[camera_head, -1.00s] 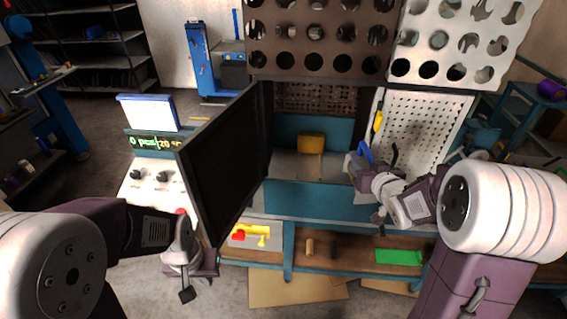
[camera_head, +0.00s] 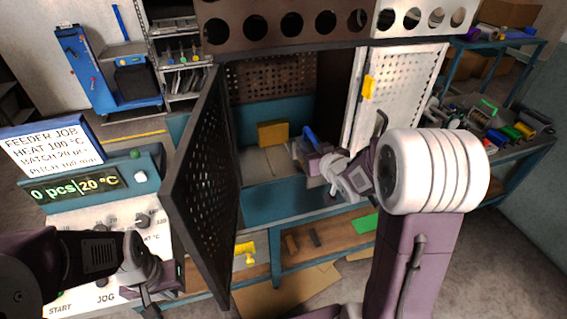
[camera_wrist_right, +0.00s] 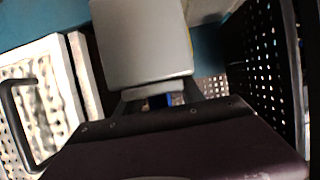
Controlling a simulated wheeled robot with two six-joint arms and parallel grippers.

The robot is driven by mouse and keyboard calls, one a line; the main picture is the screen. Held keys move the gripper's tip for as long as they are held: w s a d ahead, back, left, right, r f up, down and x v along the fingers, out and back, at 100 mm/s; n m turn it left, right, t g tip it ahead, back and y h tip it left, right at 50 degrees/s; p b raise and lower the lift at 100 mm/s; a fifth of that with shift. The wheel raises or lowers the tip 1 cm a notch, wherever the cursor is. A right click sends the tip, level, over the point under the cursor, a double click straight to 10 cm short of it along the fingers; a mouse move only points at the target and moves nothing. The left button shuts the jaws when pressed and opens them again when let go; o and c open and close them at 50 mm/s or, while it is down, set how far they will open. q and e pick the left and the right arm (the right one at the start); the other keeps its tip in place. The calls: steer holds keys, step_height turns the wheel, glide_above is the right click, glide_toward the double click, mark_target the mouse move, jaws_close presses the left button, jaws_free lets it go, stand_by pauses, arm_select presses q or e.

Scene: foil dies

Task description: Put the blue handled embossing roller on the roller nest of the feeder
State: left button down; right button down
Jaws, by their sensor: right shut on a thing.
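My right gripper (camera_head: 322,168) is shut on a grey thing with a blue handle (camera_head: 309,136), apparently the embossing roller, at the right side of the feeder's opening. In the right wrist view a large grey block-like body (camera_wrist_right: 145,45) stands out ahead of the gripper (camera_wrist_right: 148,100), with a bit of blue between the fingers. The feeder is a cabinet with an open dark left door (camera_head: 205,185) and a pale perforated right door (camera_head: 400,98). A yellow block (camera_head: 272,133) is inside. I cannot make out the roller nest. My left gripper (camera_head: 148,290) is low by the control panel; its fingers are unclear.
The control panel's display (camera_head: 75,190) reads 0 pcs and 20 °C, below a job sign (camera_head: 52,150). A lower shelf (camera_head: 325,240) holds a yellow tool (camera_head: 244,253) and a green sheet (camera_head: 364,226). A cluttered bench (camera_head: 505,150) stands at the right. The doors flank the opening.

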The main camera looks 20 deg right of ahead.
steer(key=w+a+r+p, duration=0.3)
steer(key=w+r, duration=0.2)
steer(key=w, duration=0.3)
steer(key=w+a+r+p, duration=0.2)
steer(key=w+r, duration=0.4)
steer(key=w, duration=0.2)
steer(key=shift+f+b, duration=1.9)
steer(key=shift+f, duration=7.1)
steer(key=shift+w+f, duration=0.1)
steer(key=shift+f, duration=0.2)
steer(key=shift+r, duration=0.1)
